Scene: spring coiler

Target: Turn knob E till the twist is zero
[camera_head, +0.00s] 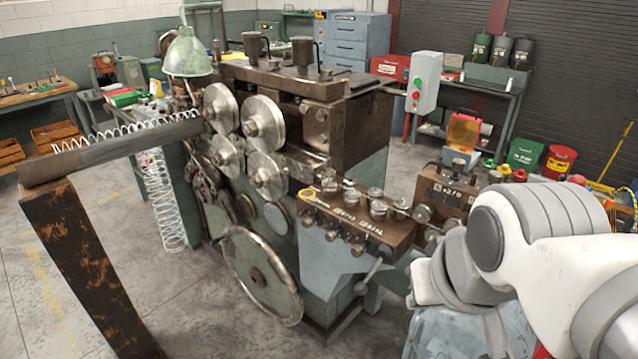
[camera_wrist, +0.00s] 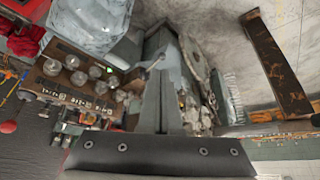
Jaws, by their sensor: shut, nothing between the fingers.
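A brown control panel (camera_head: 392,236) on the machine's front carries several round metal knobs (camera_head: 378,208) on top and several smaller ones along its front edge. Its white lettering is too small to read, so I cannot tell which knob is E. The same panel shows at the left in the wrist view (camera_wrist: 62,76). My gripper (camera_wrist: 160,82) shows as closed grey fingers in the wrist view, empty and apart from the knobs. In the head view, my arm comes in from the right, with its wrist low beside the panel; the fingertips are not clear there.
A brown box with small number windows (camera_head: 452,192) stands right of the panel; I cannot read a twist value. The green coiler with metal rollers (camera_head: 268,173) and a large handwheel (camera_head: 260,275) fills the middle. A rusty post (camera_head: 85,270) stands left. Grey floor lies open in front.

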